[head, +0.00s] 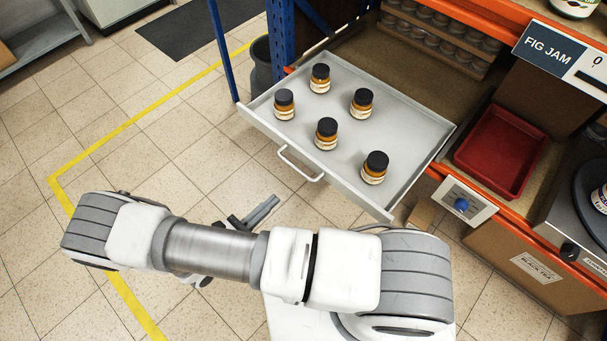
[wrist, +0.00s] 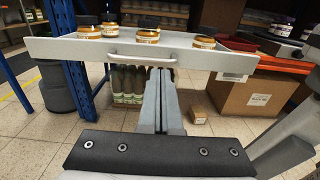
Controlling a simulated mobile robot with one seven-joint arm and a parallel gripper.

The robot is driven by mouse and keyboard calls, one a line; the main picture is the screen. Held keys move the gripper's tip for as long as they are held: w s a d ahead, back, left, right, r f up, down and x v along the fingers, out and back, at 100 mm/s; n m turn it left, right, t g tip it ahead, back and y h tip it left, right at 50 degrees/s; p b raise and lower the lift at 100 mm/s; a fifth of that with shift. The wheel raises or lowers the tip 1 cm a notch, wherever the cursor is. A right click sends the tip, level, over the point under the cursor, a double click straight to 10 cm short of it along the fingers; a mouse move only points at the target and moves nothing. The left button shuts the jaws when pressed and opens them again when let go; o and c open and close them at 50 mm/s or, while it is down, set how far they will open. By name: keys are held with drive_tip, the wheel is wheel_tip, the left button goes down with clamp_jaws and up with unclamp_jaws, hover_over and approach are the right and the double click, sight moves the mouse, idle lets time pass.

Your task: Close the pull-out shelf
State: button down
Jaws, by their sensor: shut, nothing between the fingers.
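The pull-out shelf (head: 262,112) is a light grey tray pulled out of the orange and blue rack, with several dark-lidded amber jars (head: 326,134) on it. Its white bar handle (head: 301,164) is on the front panel. In the wrist view the shelf front (wrist: 85,49) spans the upper picture, with the handle (wrist: 142,60) just above my fingertips. My gripper (head: 274,201) is in front of the shelf, apart from the handle in the head view. Its fingers are together and empty. The wrist view shows the fingers (wrist: 160,75) pointing toward the shelf front.
A red tray (head: 500,152) sits on the rack right of the shelf. A blue post (head: 222,50) and dark bin (head: 262,68) stand at its left. Cardboard boxes (wrist: 245,95) and several bottles (wrist: 127,84) are below. The tiled floor in front is clear.

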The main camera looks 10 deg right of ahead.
sight(314, 163)
drive_tip(key=b+x, duration=0.2)
drive_tip(key=x, duration=1.2)
